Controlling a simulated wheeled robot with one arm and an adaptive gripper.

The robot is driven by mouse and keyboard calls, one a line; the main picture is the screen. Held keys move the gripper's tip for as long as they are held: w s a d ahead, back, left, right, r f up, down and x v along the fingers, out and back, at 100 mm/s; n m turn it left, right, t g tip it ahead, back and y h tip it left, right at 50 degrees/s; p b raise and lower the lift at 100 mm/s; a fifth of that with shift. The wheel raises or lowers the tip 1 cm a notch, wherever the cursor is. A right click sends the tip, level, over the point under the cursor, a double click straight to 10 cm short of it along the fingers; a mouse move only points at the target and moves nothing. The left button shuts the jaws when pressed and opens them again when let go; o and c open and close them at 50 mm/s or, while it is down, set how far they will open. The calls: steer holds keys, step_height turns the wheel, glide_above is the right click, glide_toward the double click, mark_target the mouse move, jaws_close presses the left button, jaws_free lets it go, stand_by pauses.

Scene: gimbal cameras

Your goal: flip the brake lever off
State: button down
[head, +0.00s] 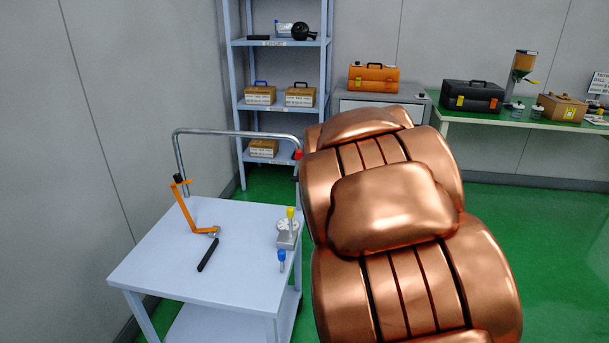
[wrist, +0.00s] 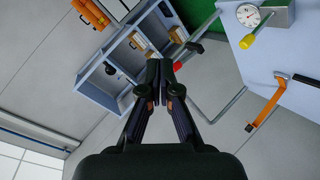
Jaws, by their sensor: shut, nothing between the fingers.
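No part is plainly marked as the brake lever. A red-tipped part (head: 298,155) sits at the right end of the cart's push handle (head: 235,132). Its red end (wrist: 177,66) shows in the wrist view just beside my fingertips; I cannot tell whether they touch. An angled orange piece (head: 192,212) stands at the cart's left, with a black-handled tool (head: 208,254) near its foot. It also shows in the wrist view (wrist: 268,106). My gripper (wrist: 160,64) is shut and empty in the wrist view; in the head view my copper arm hides it.
The cart top (head: 170,262) also carries a gauge with a yellow knob (head: 288,230) and a small blue-topped part (head: 282,258). Behind stand a shelf rack (head: 236,105) and a green bench (head: 550,122) with toolboxes. A wall is close on the left.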

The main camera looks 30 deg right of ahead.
steer(key=w+d+f+n+t+y+b, duration=0.1)
steer(key=w+d+f+n+t+b, duration=0.2)
steer(key=w+d+n+t+b, duration=0.4)
steer(key=n+t+y+b, duration=0.3)
steer(key=n+y+b, duration=0.2)
steer(key=n+y, duration=0.25)
glide_toward(300, 156)
steer(key=w+r+b, duration=0.1)
steer(key=w, duration=0.6)
steer(key=shift+m+g, duration=0.3)
steer(key=shift+m, duration=0.05)
steer(key=shift+w+a+r, duration=0.1)
steer(key=shift+w+a, duration=0.05)
